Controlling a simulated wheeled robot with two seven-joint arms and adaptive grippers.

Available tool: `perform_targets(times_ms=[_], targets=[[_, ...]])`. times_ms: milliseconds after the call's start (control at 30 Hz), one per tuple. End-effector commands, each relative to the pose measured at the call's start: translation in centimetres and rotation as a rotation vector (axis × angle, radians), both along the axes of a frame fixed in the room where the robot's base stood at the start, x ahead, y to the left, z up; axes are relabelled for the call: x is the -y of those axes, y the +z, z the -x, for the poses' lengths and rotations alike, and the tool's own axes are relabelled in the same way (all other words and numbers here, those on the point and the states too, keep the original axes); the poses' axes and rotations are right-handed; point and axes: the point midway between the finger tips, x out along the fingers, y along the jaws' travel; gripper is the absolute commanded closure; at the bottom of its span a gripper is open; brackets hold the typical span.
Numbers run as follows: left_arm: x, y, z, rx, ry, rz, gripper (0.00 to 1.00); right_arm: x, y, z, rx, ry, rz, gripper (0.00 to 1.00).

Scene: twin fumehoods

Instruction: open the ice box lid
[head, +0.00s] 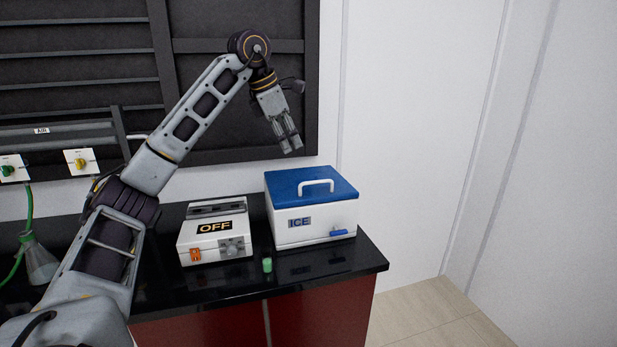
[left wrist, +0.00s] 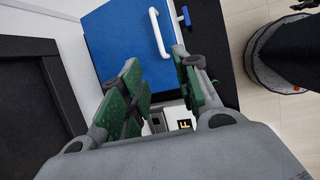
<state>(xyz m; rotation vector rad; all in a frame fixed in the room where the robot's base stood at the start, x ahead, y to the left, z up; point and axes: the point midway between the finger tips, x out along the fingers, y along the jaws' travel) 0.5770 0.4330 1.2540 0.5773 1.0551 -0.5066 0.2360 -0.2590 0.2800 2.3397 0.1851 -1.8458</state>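The ice box (head: 293,233) is a white box marked ICE, standing at the right end of the black counter. Its blue lid (head: 290,186) lies flat and shut on top. A white handle (head: 317,185) arches over the lid. My left gripper (head: 292,148) hangs in the air above and behind the lid, pointing down, apart from it. In the left wrist view its green-padded fingers (left wrist: 165,88) are spread with nothing between them. The blue lid (left wrist: 115,40) and white handle (left wrist: 157,32) show beyond the fingertips there. My right gripper is not in view.
A white device (head: 215,245) marked OFF stands left of the ice box. A small green-capped vial (head: 267,265) stands near the counter's front edge. A flask (head: 38,262) with a green hose is at far left. The dark hood frame rises behind; the floor at right is clear.

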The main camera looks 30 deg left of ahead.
Motion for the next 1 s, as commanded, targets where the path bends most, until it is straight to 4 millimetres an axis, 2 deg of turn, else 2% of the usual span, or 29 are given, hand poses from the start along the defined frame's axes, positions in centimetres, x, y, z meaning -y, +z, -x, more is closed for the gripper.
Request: perform_targets(times_ms=[267, 467, 733, 1000], targets=[[0.1, -0.2, -0.1, 0.0, -0.001, 0.001, 0.68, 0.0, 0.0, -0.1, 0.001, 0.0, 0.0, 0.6], [0.2, -1.4, -0.6, -0.002, -0.001, 0.0, 0.68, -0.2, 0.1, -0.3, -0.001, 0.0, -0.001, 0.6], [0.6, -4.3, -1.9, -0.001, -0.001, 0.001, 0.68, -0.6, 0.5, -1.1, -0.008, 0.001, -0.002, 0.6], [1.0, -7.5, -3.3, -0.001, -0.001, 0.0, 0.68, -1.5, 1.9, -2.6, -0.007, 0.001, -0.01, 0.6]])
